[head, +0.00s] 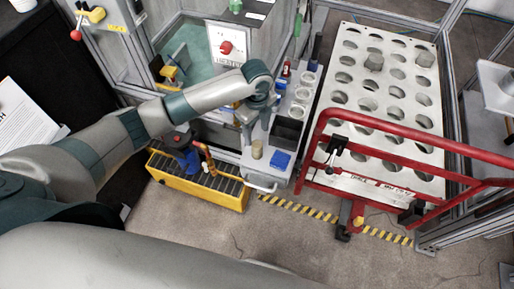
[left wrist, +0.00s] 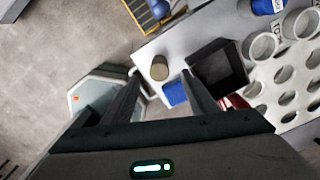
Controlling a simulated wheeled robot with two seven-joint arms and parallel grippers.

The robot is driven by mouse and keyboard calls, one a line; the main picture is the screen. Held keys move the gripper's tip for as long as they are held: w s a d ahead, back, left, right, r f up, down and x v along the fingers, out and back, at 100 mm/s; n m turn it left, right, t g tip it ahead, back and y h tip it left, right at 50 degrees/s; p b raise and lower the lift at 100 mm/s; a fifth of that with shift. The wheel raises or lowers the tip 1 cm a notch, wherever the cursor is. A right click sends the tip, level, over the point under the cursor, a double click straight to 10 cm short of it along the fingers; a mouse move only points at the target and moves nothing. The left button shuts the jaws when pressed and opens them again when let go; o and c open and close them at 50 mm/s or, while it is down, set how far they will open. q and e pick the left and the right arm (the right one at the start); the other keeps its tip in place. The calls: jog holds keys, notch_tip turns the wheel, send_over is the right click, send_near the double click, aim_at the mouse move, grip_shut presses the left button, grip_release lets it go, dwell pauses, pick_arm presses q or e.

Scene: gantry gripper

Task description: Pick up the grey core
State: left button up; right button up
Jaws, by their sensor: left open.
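Two grey cylindrical cores stand in the white rack, one near its middle (head: 374,61) and one at its right (head: 425,58). A small tan-grey cylinder (head: 257,149) stands upright on the light grey bench; it also shows in the left wrist view (left wrist: 159,69). I cannot tell which of these is the grey core named. My left gripper (head: 249,132) is over the bench near the tan-grey cylinder. In the left wrist view its fingers (left wrist: 158,88) are apart with nothing between them, and the cylinder shows beyond their tips. My right gripper is not in view.
A blue block (head: 280,160) and a dark open bin (head: 286,132) are close to the cylinder. White ring cups (head: 297,111) line the bench. A red rail frame (head: 400,132) stands over the front of the white rack (head: 330,106). A yellow crate (head: 200,188) is at left.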

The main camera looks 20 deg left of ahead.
aim_at(257, 143)
pick_arm(q)
notch_tip(257, 143, down, 6)
jog(key=shift+f+p, duration=0.1)
jog(key=shift+p, duration=0.35)
jog(key=shift+s+f+p, duration=0.1)
jog(key=shift+f+p, duration=0.35)
jog(key=shift+f, duration=0.05)
jog(key=shift+d+f+p, duration=0.1)
jog(key=shift+f+p, duration=0.35)
jog(key=shift+f, duration=1.6)
jog(key=c, duration=1.1)
